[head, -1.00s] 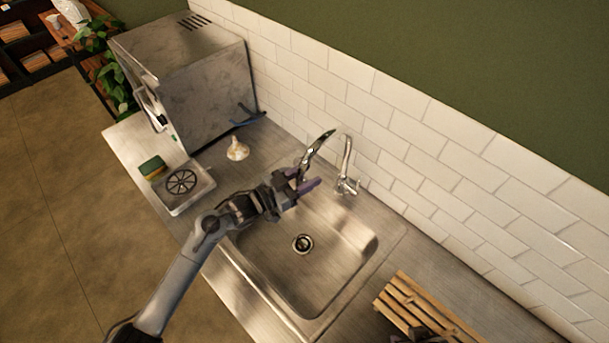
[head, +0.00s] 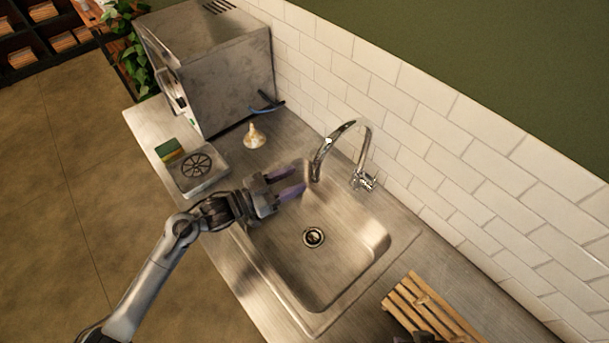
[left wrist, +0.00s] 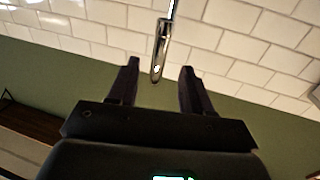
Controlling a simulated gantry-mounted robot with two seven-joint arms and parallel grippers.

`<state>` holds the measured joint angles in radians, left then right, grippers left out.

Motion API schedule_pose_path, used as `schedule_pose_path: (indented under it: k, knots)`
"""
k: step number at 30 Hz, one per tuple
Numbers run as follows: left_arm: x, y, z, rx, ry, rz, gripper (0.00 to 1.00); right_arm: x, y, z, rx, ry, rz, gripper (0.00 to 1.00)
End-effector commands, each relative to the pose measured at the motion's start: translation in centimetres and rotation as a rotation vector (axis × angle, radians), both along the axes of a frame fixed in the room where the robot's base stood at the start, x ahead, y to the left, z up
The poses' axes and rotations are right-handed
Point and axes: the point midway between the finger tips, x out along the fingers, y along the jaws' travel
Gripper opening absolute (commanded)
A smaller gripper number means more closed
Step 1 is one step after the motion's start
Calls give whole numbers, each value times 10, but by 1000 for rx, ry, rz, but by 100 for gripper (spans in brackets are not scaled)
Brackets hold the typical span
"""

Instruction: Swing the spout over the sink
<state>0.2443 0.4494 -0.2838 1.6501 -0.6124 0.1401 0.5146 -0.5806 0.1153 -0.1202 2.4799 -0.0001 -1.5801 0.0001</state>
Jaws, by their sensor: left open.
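The chrome faucet stands behind the sink (head: 385,245), and its curved spout (head: 322,150) arcs to the left, with its tip near the basin's back left corner. My left gripper (head: 302,180) is open and empty, its purple fingers pointing toward the spout tip from the front left. In the head view a small gap shows between the fingers and the spout. In the left wrist view the spout end (left wrist: 159,60) appears between the open fingertips (left wrist: 160,68); how far ahead it is I cannot tell. My right gripper is not clearly visible.
A metal appliance (head: 225,80) stands at the back left of the counter. A pale cone-shaped item (head: 254,137), a drain tray (head: 201,181) and a sponge (head: 169,151) sit left of the sink. A wooden rack (head: 435,310) is at right. The tiled wall (head: 430,120) is close behind the faucet.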

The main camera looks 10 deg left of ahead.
Motion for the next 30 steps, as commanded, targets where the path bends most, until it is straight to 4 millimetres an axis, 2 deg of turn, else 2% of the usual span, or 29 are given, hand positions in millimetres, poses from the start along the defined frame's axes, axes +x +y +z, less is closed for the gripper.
schedule_pose_path:
  k: [6, 15, 20, 25, 30]
  knots:
    - [-10, 12, 0, 1, 0, -2, 49, 0, 0, -4, -1, 0, 1, 43]
    - [-11, 13, 0, 1, 1, -1, 49, 0, -2, -4, -8, 0, 5, 43]
    - [-11, 12, 0, -15, 19, -2, 25, 0, -2, -4, -9, 0, 5, 43]
    - [-17, 8, 2, -130, 138, -36, 0, 0, -2, -4, -8, 0, 6, 43]
    - [-34, 9, -16, -333, 448, -137, 0, 0, -2, -4, -8, 0, 5, 43]
